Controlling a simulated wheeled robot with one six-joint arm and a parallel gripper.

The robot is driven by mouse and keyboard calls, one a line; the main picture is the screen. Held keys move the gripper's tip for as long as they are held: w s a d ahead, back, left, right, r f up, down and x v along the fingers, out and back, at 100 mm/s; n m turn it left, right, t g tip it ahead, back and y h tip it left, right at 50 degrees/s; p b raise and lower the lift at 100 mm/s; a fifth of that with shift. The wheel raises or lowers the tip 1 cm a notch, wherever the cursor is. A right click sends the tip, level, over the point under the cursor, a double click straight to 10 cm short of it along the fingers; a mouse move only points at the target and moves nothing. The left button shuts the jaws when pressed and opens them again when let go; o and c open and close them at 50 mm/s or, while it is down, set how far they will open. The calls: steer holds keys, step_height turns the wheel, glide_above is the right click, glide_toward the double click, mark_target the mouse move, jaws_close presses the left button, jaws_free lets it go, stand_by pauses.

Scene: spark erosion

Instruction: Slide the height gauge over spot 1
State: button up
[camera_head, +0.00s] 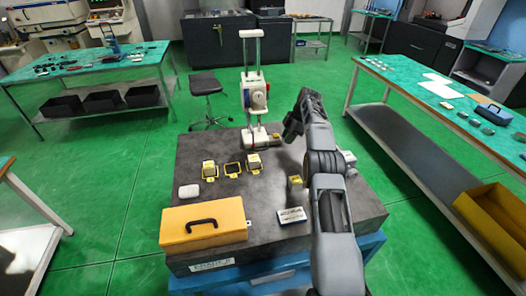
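The height gauge (256,92) is a tall white device with a column, a dial and red and blue parts. It stands upright at the back edge of the dark surface plate (170,168). In front of it is a row of yellow-framed spots: the left one (209,171) and the right one (254,163) hold small blocks, and the middle one (232,169) looks bare. No spot number is readable. My gripper (290,130) hangs right of the gauge's base, apparently apart from it. The fingers are too small and dark to tell open from shut.
A yellow case (203,224), a white rounded item (189,191), a white labelled box (291,215) and a small yellowish block (295,183) lie on the plate. A grey item (348,158) sits near its right edge. A stool (208,95) stands behind left.

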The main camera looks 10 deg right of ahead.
steer(key=p, duration=0.1)
glide_above(263, 145)
steer(key=s+d, duration=0.1)
steer(key=s, duration=0.2)
steer(key=shift+s+d+r, duration=0.1)
steer(key=shift+s+r, duration=0.05)
steer(key=shift+a+f+p, duration=0.4)
steer(key=shift+a+f, duration=0.2)
steer(key=shift+a, duration=0.1)
steer(key=shift+p+x, duration=0.3)
steer(key=shift+x, duration=0.7)
steer(key=shift+d, duration=0.1)
jaws_close()
